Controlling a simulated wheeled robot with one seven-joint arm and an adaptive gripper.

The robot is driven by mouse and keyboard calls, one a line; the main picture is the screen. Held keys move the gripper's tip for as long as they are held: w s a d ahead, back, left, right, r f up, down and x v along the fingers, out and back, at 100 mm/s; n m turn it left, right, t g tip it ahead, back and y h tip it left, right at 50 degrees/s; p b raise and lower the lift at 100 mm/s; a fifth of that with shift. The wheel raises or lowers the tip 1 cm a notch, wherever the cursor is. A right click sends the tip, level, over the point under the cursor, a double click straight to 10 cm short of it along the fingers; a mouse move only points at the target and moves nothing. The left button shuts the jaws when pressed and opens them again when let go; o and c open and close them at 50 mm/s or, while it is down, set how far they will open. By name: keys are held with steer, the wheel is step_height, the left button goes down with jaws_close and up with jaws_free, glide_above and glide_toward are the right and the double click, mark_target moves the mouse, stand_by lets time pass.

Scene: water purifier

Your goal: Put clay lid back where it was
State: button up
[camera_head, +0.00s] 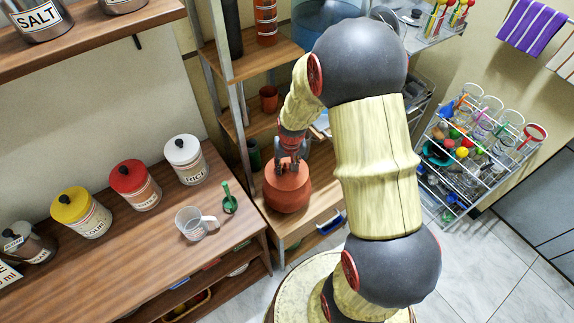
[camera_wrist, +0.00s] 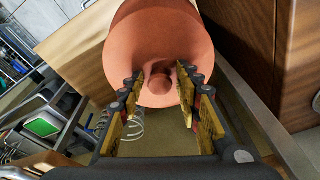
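A round reddish-brown clay pot (camera_head: 288,190) stands on the wooden shelf in the head view. My gripper (camera_head: 290,168) points down at its top. In the wrist view the round clay lid (camera_wrist: 125,62) with its central knob (camera_wrist: 160,84) lies ahead of my gripper (camera_wrist: 160,78). The two fingers stand on either side of the knob, with a visible gap between them and it. The lid looks seated on the pot, though the head view hides the join behind the fingers.
A metal shelf post (camera_head: 236,100) rises close to my gripper. A glassware rack (camera_head: 470,150) stands at right.

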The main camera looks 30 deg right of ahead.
mark_target(289, 176)
steer(key=shift+o, duration=0.8)
step_height(289, 176, up, 12)
steer(key=s, duration=0.2)
steer(key=shift+a, duration=0.3)
steer(key=shift+s+f, duration=0.15)
steer(key=s+a+r+n+t, duration=0.1)
steer(key=s+a+r+n, duration=0.1)
steer(key=s+a+r, duration=0.4)
steer(key=s+a+r+n+t, duration=0.2)
steer(key=s+a+r, duration=0.5)
steer(key=s+r, duration=0.4)
step_height(289, 176, up, 3)
steer(key=shift+s+a+r+t, duration=0.15)
steer(key=shift+s+a+t, duration=0.1)
steer(key=shift+t, duration=0.05)
